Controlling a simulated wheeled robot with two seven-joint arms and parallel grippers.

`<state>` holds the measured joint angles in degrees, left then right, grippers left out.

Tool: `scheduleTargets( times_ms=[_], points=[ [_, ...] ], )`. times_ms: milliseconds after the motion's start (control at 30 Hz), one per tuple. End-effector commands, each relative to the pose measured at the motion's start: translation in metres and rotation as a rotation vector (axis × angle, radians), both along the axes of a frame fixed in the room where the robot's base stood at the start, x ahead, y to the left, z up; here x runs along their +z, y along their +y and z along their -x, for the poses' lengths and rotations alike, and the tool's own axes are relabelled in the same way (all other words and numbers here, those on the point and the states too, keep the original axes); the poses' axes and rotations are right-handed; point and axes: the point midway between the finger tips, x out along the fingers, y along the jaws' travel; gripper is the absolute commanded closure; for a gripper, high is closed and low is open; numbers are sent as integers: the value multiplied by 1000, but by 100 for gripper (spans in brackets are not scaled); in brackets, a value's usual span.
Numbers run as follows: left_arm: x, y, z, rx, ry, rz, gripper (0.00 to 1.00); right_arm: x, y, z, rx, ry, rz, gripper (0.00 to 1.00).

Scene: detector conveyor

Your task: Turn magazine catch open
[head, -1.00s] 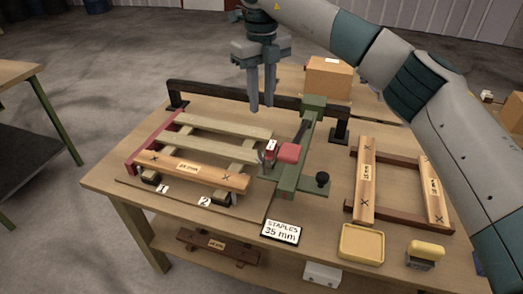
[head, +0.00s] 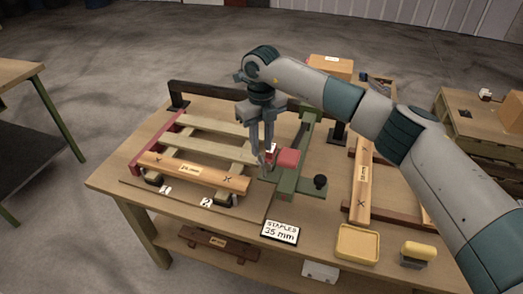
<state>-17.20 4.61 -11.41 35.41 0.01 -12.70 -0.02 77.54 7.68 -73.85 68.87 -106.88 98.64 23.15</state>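A green staple tool (head: 296,150) stands on the table, with a red block (head: 288,158) on it and a black knob (head: 320,182) at its front right. Its small grey catch is mostly hidden by my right gripper (head: 265,163), just left of the red block. The two fingers point down with a gap between them, their tips at the catch. I cannot tell whether they touch it. My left gripper is not in view.
A slatted wooden pallet (head: 200,150) lies left of the tool. A "STAPLES 35 mm" sign (head: 281,231), a yellow tray (head: 357,245) and a yellow-topped block (head: 417,250) lie along the front edge. A wooden frame (head: 361,185) lies right, partly behind my arm.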

Motion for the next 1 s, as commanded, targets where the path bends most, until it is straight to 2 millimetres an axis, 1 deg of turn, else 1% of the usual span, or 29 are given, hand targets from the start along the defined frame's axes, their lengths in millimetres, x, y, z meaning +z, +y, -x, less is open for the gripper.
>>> scheduleTargets(
  times_ms=[33,200,300,467,700,733,767,800,833,1000],
  points=[
    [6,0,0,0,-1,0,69,-6,0,1,0,4,0,75],
    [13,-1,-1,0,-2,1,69,-29,0,1,0,2,0,75],
    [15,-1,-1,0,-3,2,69,-37,0,0,0,1,1,75],
    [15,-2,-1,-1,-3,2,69,-44,0,0,0,1,1,75],
    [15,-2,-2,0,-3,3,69,-44,0,0,1,0,0,75],
    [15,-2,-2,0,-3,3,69,-44,0,0,1,0,0,77],
    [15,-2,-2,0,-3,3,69,-44,0,0,1,0,0,85],
    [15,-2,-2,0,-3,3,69,-44,0,0,1,0,0,94],
    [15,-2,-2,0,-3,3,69,-44,0,0,1,0,0,100],
    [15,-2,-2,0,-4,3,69,-44,0,1,1,2,1,100]
  ],
)
